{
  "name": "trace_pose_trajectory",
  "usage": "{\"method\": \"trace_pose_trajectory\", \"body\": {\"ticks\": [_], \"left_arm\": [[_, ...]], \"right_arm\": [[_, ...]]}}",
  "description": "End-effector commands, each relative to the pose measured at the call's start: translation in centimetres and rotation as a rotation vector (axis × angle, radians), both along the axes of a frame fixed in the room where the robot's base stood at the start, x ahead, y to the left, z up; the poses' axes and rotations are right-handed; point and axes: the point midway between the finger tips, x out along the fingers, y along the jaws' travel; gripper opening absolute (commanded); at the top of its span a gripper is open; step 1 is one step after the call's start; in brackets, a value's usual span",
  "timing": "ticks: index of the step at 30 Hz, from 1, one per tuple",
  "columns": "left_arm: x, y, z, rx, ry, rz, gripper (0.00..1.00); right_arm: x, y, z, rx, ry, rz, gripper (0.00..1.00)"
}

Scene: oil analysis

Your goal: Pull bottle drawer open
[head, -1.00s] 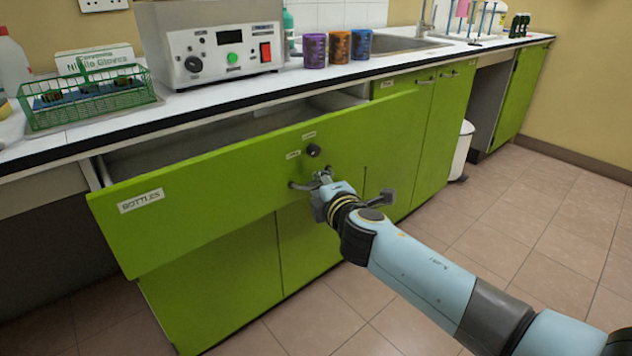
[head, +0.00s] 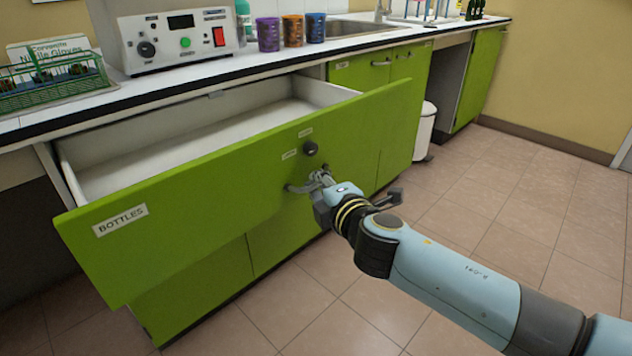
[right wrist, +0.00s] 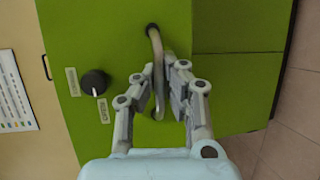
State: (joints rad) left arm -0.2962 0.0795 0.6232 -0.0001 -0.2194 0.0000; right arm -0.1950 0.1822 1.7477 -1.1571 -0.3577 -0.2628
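The green drawer labelled BOTTLES (head: 200,208) stands well out from the cabinet under the counter, and its pale interior looks empty. Its metal handle (head: 298,188) sits on the front, below a dark round knob (head: 311,148). My right gripper (head: 322,180) is at the handle. In the right wrist view, the fingers of my right gripper (right wrist: 163,77) are closed around the handle (right wrist: 155,48), one on each side of the bar. The knob (right wrist: 95,83) also shows there, beside the handle. My left gripper is not in view.
The white counter (head: 262,59) carries a grey instrument (head: 185,45), several coloured cups and a green wire basket (head: 50,90). A white bin (head: 423,132) stands on the floor right of the cabinets. The tiled floor before the drawer is clear.

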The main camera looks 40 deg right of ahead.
Motion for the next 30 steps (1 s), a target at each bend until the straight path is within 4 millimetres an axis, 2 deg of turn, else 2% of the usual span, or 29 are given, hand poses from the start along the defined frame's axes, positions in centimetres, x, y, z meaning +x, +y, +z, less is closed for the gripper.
{"method": "trace_pose_trajectory", "body": {"ticks": [5, 12, 13, 23, 26, 30], "left_arm": [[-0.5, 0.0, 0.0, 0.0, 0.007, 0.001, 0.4], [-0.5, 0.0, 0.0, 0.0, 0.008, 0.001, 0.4], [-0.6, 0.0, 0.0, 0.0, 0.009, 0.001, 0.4], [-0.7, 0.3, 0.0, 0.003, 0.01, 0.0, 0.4], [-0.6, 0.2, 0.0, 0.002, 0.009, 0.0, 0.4], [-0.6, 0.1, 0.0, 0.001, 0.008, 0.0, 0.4]], "right_arm": [[0.1, 0.0, 0.2, -0.004, -0.002, 0.002, 0.0], [0.1, 0.0, 0.1, -0.002, -0.001, 0.001, 0.31], [0.1, 0.0, 0.1, -0.002, -0.002, 0.0, 0.33], [-0.5, 0.2, 0.1, 0.0, 0.001, 0.001, 0.33], [-1.9, 0.7, 0.2, 0.002, 0.002, 0.001, 0.33], [-4.8, 1.6, 0.8, 0.002, 0.003, 0.001, 0.33]]}}
